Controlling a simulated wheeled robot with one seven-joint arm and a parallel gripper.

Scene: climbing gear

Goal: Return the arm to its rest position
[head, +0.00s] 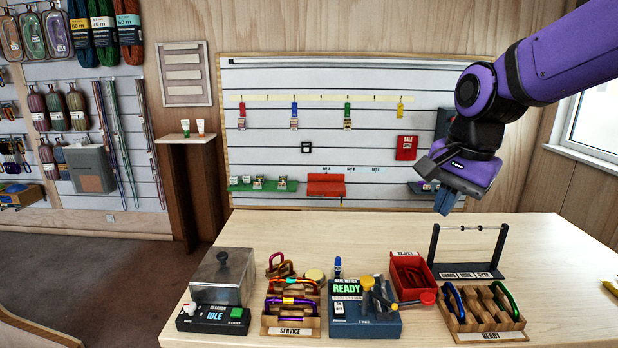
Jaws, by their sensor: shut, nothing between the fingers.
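My purple arm reaches in from the upper right of the head view. My gripper (446,201) points down, high above the right back part of the wooden table (390,235). Its short blue-grey fingers are together with nothing between them. It is apart from the table and from everything on it. The wrist hangs in front of the slatted wall panel and hides part of it.
On the table stand a cleaner box reading IDLE (215,318), a SERVICE rack (290,325), a tester reading READY (365,322), a red tray (411,275), a READY rack (482,322) and a dark rod frame (468,268). The table's back left is clear.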

